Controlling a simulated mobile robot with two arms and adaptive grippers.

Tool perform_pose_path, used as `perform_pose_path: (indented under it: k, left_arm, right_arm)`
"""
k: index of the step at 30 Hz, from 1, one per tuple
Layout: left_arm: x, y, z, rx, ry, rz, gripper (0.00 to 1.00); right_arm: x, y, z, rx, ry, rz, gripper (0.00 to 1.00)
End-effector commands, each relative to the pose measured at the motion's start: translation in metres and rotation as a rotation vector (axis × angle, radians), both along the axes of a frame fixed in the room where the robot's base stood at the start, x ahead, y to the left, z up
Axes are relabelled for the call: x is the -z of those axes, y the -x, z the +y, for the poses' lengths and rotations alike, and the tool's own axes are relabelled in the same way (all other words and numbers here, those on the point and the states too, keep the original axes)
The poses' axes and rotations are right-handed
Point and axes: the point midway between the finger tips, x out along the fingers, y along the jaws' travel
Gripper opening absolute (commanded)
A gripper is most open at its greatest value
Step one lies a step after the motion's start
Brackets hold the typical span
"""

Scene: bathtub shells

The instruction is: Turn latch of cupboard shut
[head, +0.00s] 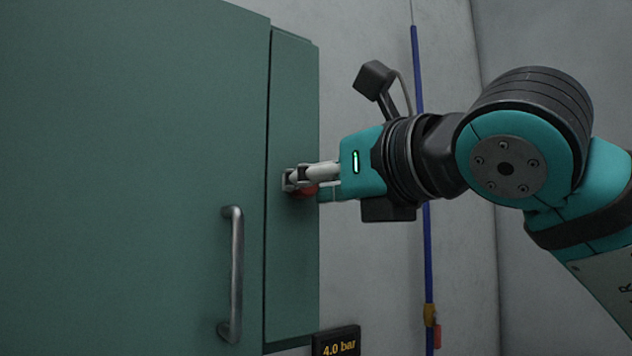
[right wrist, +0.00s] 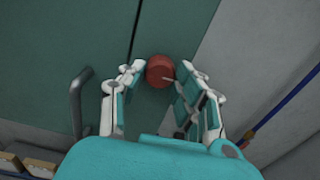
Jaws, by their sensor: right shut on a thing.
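The cupboard is green and its large door (head: 130,180) stands flush and looks closed, with a narrower green panel (head: 292,265) to its right. A red round latch knob (head: 308,190) sits on the narrow panel, mostly hidden by my gripper in the head view. My right gripper (head: 293,179) reaches in from the right and is shut on the latch. In the right wrist view the red latch knob (right wrist: 159,71) lies between the tips of the two fingers, with a small pale pointer on it. My left gripper is not in view.
A grey vertical bar handle (head: 233,273) stands out from the door, left of and below the latch. A blue pipe (head: 419,85) runs down the grey wall to the right. A dark gauge reading 4.0 bar (head: 337,343) is below the cupboard's edge.

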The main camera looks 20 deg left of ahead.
Motion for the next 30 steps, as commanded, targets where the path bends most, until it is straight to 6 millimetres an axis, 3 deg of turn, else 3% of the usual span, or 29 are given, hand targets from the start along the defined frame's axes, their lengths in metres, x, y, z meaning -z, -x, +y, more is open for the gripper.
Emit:
perform_pose_path:
  k: [15,30]
  left_arm:
    - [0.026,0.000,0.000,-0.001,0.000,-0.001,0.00]
    - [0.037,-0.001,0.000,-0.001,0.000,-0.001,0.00]
  right_arm:
    - [0.000,0.000,-0.001,0.003,0.226,-0.298,0.00]
    - [-0.002,0.001,-0.001,0.003,0.518,-0.674,0.00]
